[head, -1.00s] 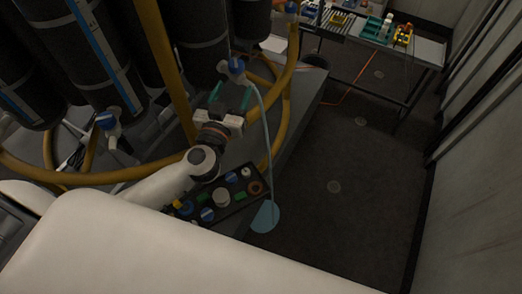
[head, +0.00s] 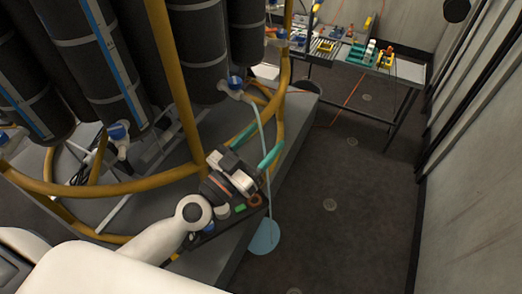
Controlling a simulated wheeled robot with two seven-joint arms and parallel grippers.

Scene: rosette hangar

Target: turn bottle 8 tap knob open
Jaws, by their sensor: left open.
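Dark bottles (head: 85,60) stand in a row at the left and back, with blue tap knobs low on them. One blue tap knob (head: 235,83) is near the middle, with a pale blue hose hanging from its tap. Another blue knob (head: 117,131) is further left, and one (head: 283,35) is further back. No number is readable, so I cannot tell which is bottle 8. My left gripper (head: 258,146) is open and empty, its teal fingers spread apart. It is below the middle knob in the picture, apart from it. My right gripper is not in view.
A yellow hoop rail (head: 90,188) and upright yellow post (head: 172,80) stand around the bottles. A dark panel (head: 205,238) with small parts is partly hidden under my left arm. A pale blue disc (head: 264,236) lies at the hose end. A table (head: 404,71) stands behind; the floor right is clear.

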